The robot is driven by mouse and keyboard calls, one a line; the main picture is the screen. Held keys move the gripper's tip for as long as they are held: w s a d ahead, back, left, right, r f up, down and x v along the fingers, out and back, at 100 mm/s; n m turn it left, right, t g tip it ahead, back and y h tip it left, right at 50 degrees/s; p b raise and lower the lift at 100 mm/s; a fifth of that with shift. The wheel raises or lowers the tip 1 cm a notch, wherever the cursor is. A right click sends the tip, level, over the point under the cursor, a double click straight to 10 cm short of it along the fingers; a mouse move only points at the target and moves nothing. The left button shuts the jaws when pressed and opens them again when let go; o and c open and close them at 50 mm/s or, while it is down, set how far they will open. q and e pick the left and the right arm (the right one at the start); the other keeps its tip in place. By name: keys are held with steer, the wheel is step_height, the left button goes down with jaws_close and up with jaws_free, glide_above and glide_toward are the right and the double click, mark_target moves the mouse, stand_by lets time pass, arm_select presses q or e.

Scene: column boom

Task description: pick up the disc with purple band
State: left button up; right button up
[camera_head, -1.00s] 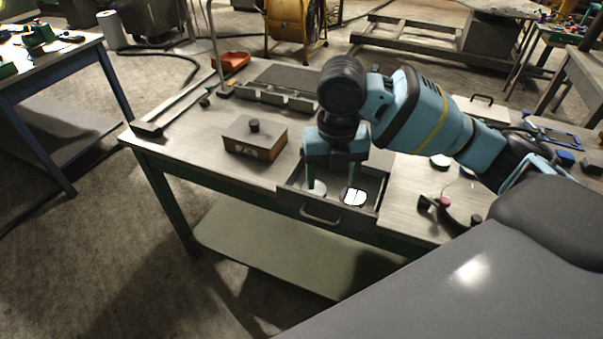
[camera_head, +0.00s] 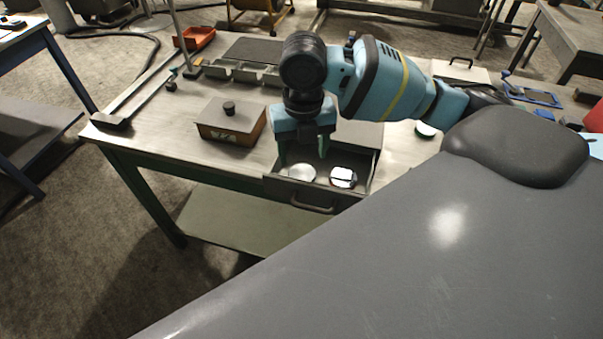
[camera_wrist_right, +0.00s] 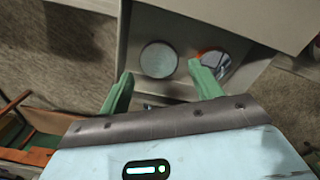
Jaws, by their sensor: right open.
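A pale round disc (camera_head: 302,172) lies in the open drawer (camera_head: 275,187), on the left. A second disc (camera_head: 343,176), bright with a dark band across it, lies to its right. No purple shows clearly on either. My right gripper (camera_head: 302,152) is open and empty, pointing down above the drawer's back part, behind the pale disc. In the right wrist view the pale disc (camera_wrist_right: 159,60) shows beyond and between the green fingertips (camera_wrist_right: 160,70). The banded disc (camera_wrist_right: 222,68) is partly hidden by the right-hand finger. My left gripper is out of view.
The drawer belongs to a workbench (camera_head: 180,125). A brown box with a black knob (camera_head: 230,122) stands left of the drawer. Grey bins (camera_head: 245,73) and a red tray (camera_head: 195,38) lie farther back. The benchtop's left front is clear.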

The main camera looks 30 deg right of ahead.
mark_target(302, 173)
steer(key=f, duration=0.5)
steer(key=shift+s+a, duration=0.25)
steer(key=c, duration=1)
